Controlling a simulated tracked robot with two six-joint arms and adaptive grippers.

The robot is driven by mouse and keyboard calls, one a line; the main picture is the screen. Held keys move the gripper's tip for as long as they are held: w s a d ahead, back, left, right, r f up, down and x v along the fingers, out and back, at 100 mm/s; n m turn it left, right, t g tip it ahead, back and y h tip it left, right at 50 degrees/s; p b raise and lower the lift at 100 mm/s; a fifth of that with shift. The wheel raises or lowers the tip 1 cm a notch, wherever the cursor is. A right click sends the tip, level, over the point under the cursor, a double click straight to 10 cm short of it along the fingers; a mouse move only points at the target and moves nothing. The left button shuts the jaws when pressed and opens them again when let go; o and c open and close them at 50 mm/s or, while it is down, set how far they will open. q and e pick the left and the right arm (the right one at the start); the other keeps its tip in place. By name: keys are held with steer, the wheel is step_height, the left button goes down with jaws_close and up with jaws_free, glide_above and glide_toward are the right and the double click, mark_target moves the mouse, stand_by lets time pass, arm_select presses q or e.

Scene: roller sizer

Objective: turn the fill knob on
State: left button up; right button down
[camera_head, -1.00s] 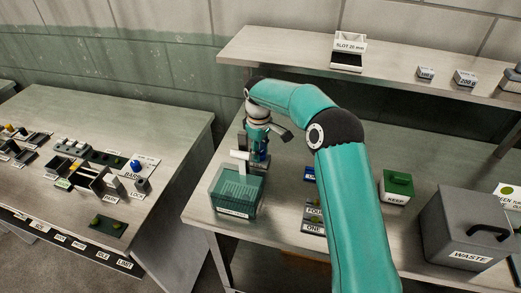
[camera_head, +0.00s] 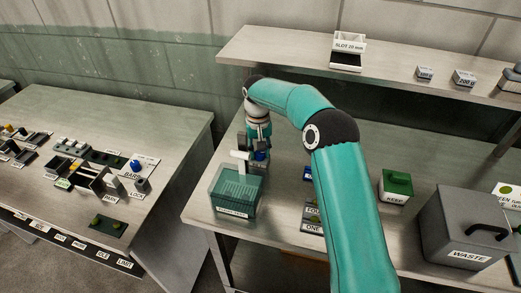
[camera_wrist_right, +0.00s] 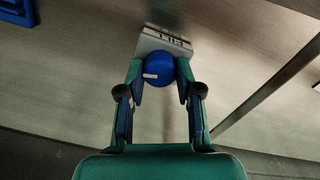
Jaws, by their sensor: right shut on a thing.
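The fill knob (camera_wrist_right: 159,70) is a round blue knob with a short white mark on its left side, in the right wrist view. It sits at a grey block (camera_wrist_right: 163,42) whose label reads FILL, upside down. My right gripper (camera_wrist_right: 160,80) is shut on the knob, with one finger on each side. In the head view the knob (camera_head: 261,155) shows as a small blue patch beside my right gripper (camera_head: 258,152), at the back of the teal tank. The gripper partly hides the block there. My left gripper is not in view.
A clear teal tank (camera_head: 236,190) with a white fitting (camera_head: 240,157) stands close in front of the gripper. A green KEEP box (camera_head: 397,186) and a grey WASTE bin (camera_head: 465,225) stand to the right. A shelf (camera_head: 400,65) runs behind.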

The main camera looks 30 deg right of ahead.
mark_target(258, 152)
steer(key=shift+w+r+m, duration=0.1)
steer(key=shift+m, duration=0.5)
steer(key=c, duration=0.8)
jaws_free()
steer(key=shift+o, duration=0.2)
step_height(258, 152, up, 12)
steer(key=shift+a, duration=0.15)
